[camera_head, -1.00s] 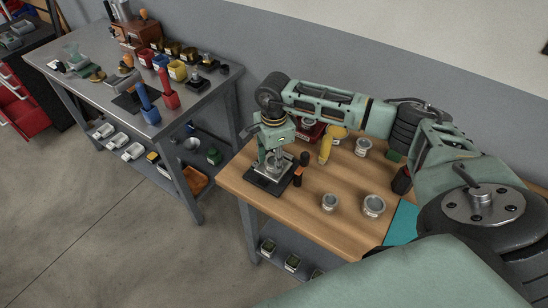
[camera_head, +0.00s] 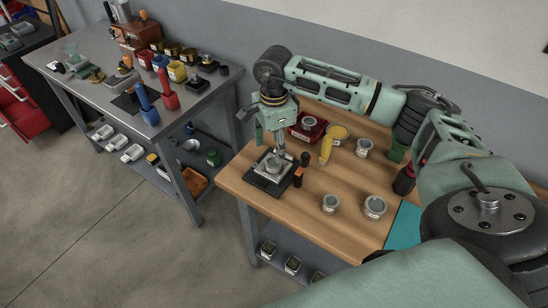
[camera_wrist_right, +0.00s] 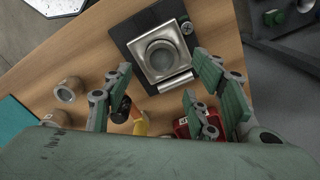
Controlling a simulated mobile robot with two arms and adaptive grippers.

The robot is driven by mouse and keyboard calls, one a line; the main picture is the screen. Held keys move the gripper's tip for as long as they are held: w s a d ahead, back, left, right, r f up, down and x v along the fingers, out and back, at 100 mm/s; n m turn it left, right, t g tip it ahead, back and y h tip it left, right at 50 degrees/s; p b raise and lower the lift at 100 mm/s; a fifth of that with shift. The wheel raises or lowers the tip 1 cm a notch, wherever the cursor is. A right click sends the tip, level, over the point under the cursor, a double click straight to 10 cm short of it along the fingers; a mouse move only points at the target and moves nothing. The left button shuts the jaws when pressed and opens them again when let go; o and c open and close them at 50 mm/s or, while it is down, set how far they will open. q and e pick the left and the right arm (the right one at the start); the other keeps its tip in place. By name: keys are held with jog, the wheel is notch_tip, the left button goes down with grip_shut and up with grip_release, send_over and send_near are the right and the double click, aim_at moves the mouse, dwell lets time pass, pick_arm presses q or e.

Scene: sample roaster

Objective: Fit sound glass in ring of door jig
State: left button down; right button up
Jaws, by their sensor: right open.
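The door jig, a black base (camera_head: 255,180) with a square silver plate and a round ring, lies at the left front of the wooden bench. In the right wrist view the ring (camera_wrist_right: 163,58) is seen from above with a grey round area inside. I cannot tell whether that is glass. My right gripper (camera_head: 279,147) hangs just above the jig, pointing down. Its fingers (camera_wrist_right: 165,80) are apart with nothing between them in the right wrist view. My left gripper is not in view.
Round containers stand on the wooden bench (camera_head: 310,225), including one at the front (camera_head: 331,203) and a larger one (camera_head: 374,208). A metal table (camera_head: 90,83) stands left.

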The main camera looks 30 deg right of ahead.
aim_at(274, 162)
notch_tip(274, 162, up, 6)
jog(key=shift+b, duration=0.45)
